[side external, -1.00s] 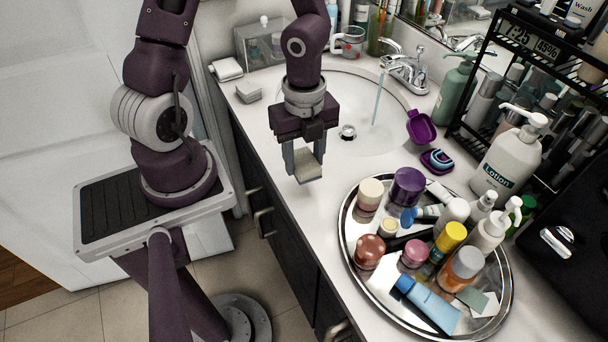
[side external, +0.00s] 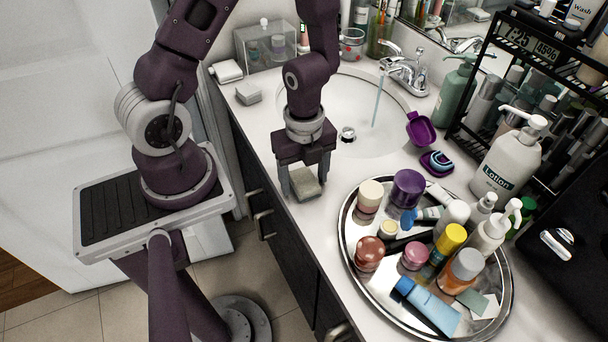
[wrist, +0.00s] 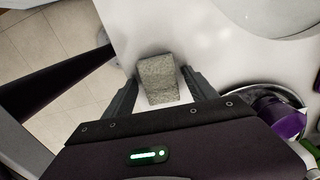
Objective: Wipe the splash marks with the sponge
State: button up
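The sponge (side external: 305,184) is a grey-beige block lying on the white counter near its front edge, left of the round tray. It also shows in the wrist view (wrist: 158,80), where its top face looks rough and greenish grey. My gripper (side external: 305,187) is above it with its fingers pointing down, one on each side. In the wrist view my gripper (wrist: 160,77) is open, with a gap between each finger and the sponge. I cannot clearly make out any splash marks on the counter.
A round metal tray (side external: 350,255) crowded with bottles and jars stands to the right. The sink basin (side external: 350,95) and faucet (side external: 408,72) are behind. A purple soap box (side external: 421,128) lies right of the basin. A small grey block (side external: 248,93) sits at the back left.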

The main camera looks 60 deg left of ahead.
jog(key=shift+r, duration=0.15)
jog(key=r, duration=0.7)
jog(key=shift+s+d, duration=0.2)
jog(key=shift+s, duration=0.2)
jog(key=a+r+n+t+y, duration=0.1)
jog(key=a+r+n+y, duration=0.2)
jog(key=r+n, duration=0.4)
notch_tip(320, 180, up, 12)
jog(key=n+t+h, duration=0.3)
jog(key=n+t, duration=0.2)
jog(key=n, duration=0.7)
send_over(301, 182)
jog(key=s+d, duration=0.2)
jog(key=s, duration=0.5)
jog(key=shift+w+a, duration=0.1)
jog(key=shift+o, duration=0.5)
